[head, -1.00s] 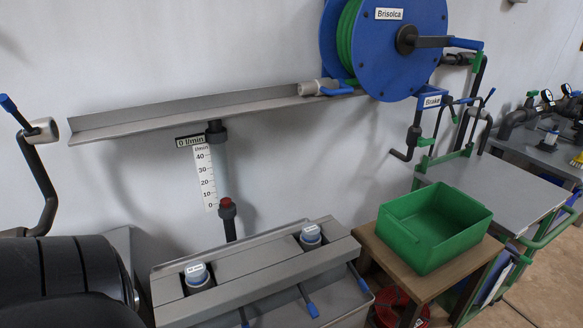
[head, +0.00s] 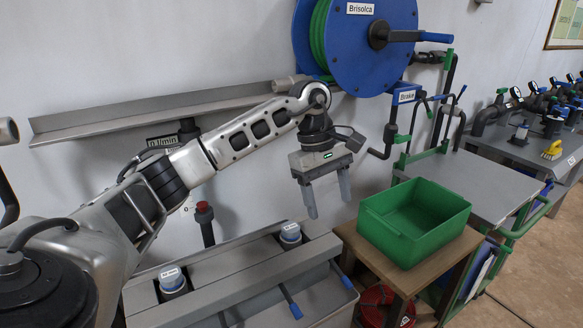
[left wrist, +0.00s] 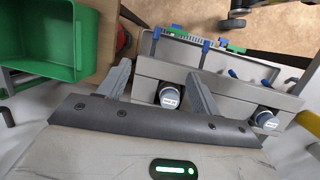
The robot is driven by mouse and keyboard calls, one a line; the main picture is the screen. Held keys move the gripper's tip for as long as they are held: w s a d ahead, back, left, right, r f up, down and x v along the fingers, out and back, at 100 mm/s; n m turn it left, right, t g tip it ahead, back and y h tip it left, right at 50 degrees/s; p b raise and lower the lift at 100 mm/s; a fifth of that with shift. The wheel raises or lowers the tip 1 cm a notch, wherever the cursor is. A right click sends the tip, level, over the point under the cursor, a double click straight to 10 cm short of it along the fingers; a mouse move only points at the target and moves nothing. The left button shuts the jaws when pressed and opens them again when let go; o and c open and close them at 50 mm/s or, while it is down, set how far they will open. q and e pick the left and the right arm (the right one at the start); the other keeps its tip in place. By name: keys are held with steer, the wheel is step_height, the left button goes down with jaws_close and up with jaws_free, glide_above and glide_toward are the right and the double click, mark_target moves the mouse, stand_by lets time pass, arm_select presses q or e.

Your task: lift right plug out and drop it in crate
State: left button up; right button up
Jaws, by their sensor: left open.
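The right plug (head: 290,234), white-topped with a blue-grey body and a small label, sits in the grey manifold trough (head: 240,285). The left plug (head: 172,281) sits in the same trough, nearer the front left. My left gripper (head: 329,208) is open and empty, pointing down above and slightly right of the right plug. In the left wrist view the right plug (left wrist: 170,97) shows beside one finger, and the left plug (left wrist: 265,120) is farther right. The green crate (head: 405,245) stands empty on a wooden stand; it also shows in the left wrist view (left wrist: 80,45). My right gripper is out of view.
A blue hose reel (head: 365,45) and a grey wall shelf (head: 90,122) are behind my arm. Blue-tipped levers (head: 292,305) stick out at the trough's front. A grey table (head: 490,185) stands right of the crate. A red coil (head: 378,300) lies under the stand.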

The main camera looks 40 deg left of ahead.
mark_target(292, 228)
arm_select(q)
steer(key=s+a+r+y, duration=0.2)
steer(key=a+r+y, duration=0.15)
steer(key=a, duration=0.45)
steer(key=shift+h, duration=0.25)
steer(key=f, duration=1.3)
steer(key=shift+w+a+f+b, duration=0.15)
steer(key=shift+w+f+b, duration=0.1)
steer(key=shift+f+b, duration=0.15)
steer(key=shift+f, duration=0.45)
steer(key=c, duration=1.1)
steer(key=shift+c, duration=0.5)
steer(key=shift+r+p, duration=2.25)
steer(key=shift+r, duration=0.75)
steer(key=shift+r, duration=0.1)
